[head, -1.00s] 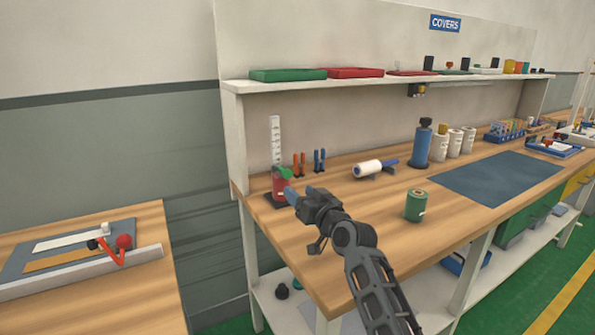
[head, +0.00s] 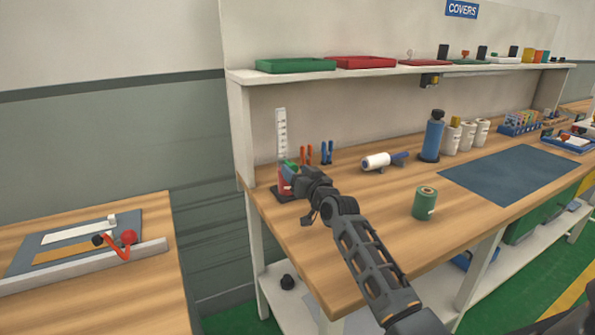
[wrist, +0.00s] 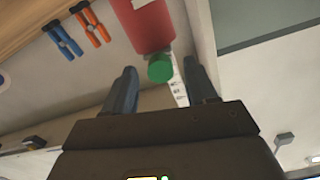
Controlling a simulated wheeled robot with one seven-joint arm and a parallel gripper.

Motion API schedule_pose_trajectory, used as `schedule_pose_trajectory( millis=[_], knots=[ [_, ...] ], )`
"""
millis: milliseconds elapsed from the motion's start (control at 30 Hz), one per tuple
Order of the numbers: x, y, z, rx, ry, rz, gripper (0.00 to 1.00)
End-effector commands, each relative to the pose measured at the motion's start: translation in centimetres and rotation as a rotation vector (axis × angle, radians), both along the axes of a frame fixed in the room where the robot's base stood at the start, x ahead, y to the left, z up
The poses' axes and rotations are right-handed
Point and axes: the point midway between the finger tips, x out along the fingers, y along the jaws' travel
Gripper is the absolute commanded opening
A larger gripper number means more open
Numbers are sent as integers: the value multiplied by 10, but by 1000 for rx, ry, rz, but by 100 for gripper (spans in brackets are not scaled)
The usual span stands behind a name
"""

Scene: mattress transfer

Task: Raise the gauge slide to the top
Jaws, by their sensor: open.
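The gauge has a white upright scale (head: 281,135) at the left end of the workbench, with a red slide (head: 283,186) low on it. A green knob (head: 291,165) sticks out from the slide. The wrist view, upside down, shows the red slide (wrist: 146,22), its green knob (wrist: 160,68) and part of the white scale (wrist: 180,92). My gripper (head: 291,178) is in front of the slide and partly hides it. In the wrist view my gripper (wrist: 160,75) is open, with the knob between its fingertips in the picture. I cannot tell whether they touch it.
Orange pliers (head: 305,154) and blue pliers (head: 327,152) stand just right of the gauge. A white roll (head: 376,162), a green roll (head: 425,203) and a blue bottle (head: 432,138) are farther right. A shelf (head: 400,70) with trays runs above. The bench's front left is clear.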

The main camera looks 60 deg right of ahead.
Motion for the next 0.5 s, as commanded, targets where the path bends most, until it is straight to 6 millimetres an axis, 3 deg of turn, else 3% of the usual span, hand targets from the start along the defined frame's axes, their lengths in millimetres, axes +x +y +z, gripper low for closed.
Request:
schedule_pose_trajectory(
  millis=[233,500],
  knots=[
    [1,0,0,0,0,0,57],
    [1,0,0,-1,-1,0,31]
  ],
)
